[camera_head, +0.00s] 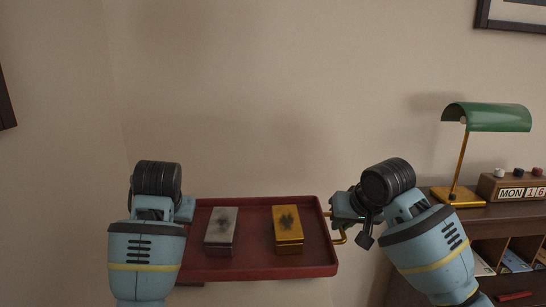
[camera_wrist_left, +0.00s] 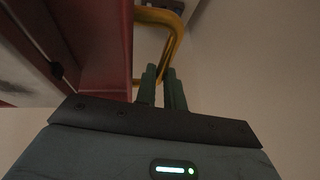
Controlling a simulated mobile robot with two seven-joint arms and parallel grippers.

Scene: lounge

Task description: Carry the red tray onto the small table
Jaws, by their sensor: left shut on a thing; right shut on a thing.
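The red tray (camera_head: 262,268) is held in the air between my two arms, roughly level, in front of a bare wall. A silver box (camera_head: 220,230) and a gold box (camera_head: 288,230) stand apart on it. My right gripper (camera_head: 335,214) is shut on the tray's brass right handle (camera_head: 341,238). My left gripper (camera_wrist_left: 162,70) is shut on the brass left handle (camera_wrist_left: 172,45), seen in the left wrist view beside the red tray wall (camera_wrist_left: 108,50). In the head view my left arm hides that handle. No small table is visible.
At the right, a dark wooden cabinet (camera_head: 500,212) with open compartments carries a green desk lamp (camera_head: 486,117) and a day-and-date block (camera_head: 513,188). My right arm is close to the cabinet. The wall behind the tray is bare.

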